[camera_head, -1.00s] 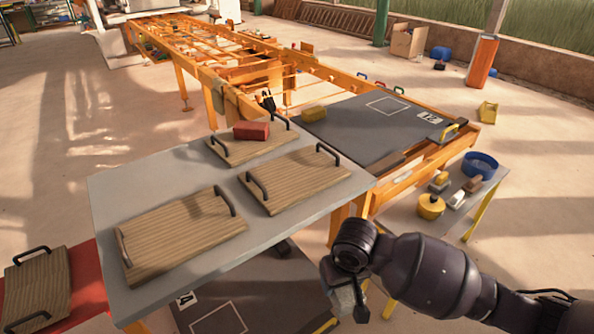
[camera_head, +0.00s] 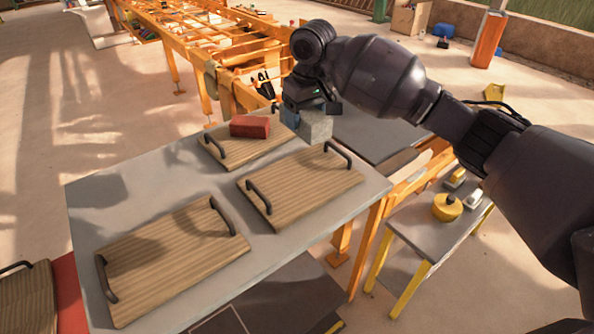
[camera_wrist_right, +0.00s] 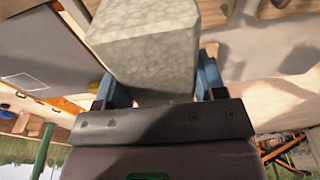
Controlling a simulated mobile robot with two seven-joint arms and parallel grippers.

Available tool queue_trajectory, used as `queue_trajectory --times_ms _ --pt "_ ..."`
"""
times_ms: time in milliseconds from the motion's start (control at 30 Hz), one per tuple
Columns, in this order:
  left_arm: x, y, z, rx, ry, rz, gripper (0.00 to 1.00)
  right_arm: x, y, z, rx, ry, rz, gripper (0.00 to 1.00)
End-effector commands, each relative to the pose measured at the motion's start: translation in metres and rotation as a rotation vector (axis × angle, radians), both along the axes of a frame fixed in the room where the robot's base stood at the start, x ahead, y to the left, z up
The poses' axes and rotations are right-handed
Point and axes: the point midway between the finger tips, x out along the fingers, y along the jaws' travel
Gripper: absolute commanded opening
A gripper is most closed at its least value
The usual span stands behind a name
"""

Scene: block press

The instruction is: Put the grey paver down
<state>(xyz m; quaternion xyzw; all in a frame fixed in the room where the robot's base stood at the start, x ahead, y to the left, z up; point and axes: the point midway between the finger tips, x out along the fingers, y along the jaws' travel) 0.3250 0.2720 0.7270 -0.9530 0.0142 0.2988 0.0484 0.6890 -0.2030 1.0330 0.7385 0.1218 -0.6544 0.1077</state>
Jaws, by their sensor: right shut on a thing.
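The grey paver (camera_head: 315,128) is a rough grey block held by my right gripper (camera_head: 304,118) near the far right corner of the grey table. In the right wrist view the paver (camera_wrist_right: 150,45) fills the top middle, between the two blue fingers of the gripper (camera_wrist_right: 155,88). I cannot tell from the head view how high the paver is above the surface behind it. My left gripper is in neither view.
Wooden boards with black handles lie on the grey table (camera_head: 150,165): a far one (camera_head: 218,150) bearing a red brick (camera_head: 250,126), a middle one (camera_head: 300,185) and a near one (camera_head: 175,255). A low side table (camera_head: 425,235) carries a yellow round container (camera_head: 446,207).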

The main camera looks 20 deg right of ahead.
Motion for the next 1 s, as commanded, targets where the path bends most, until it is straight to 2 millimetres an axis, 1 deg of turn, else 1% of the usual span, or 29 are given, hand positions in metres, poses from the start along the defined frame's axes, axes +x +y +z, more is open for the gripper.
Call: queue_trajectory --times_ms 33,100,200,267,367,600,900,1000 --pt "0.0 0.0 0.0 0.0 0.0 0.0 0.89 0.005 0.001 0.012 0.0 -0.005 0.006 0.1" --pt "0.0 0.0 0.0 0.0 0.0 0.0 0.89 0.008 0.001 0.021 0.001 -0.004 0.013 0.1" --pt "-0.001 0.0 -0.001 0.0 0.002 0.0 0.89 0.011 0.001 0.026 0.001 -0.003 0.02 0.1" --pt "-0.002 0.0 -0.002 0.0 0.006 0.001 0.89 0.012 0.002 0.024 0.001 -0.001 0.022 0.1" --pt "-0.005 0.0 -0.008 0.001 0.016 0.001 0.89 0.012 0.001 0.01 -0.001 0.003 0.022 0.1" --pt "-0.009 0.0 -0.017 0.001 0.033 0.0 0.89 0.011 0.001 -0.038 0.001 0.005 0.022 0.1" --pt "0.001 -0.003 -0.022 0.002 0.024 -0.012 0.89 0.011 0.002 -0.094 0.0 0.003 0.021 0.1" --pt "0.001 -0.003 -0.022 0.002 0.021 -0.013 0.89 0.012 0.002 -0.106 0.0 0.001 0.021 0.1"
